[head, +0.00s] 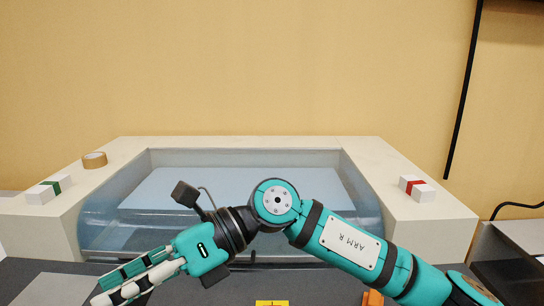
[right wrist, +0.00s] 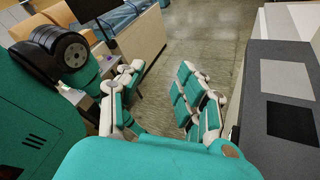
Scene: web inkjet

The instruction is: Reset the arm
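My right arm, labelled ARM R, crosses the front of the head view from the lower right. Its right gripper (head: 115,284) is at the lower left, over the dark table front (head: 210,293). In the right wrist view the two fingers of the right gripper (right wrist: 160,72) stand apart, with only floor showing between them. Nothing is held. My left arm and left gripper are not in either view.
A cream machine (head: 420,213) with a clear blue-tinted cover stands behind the arm. Open floor (right wrist: 170,45) shows in the wrist view.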

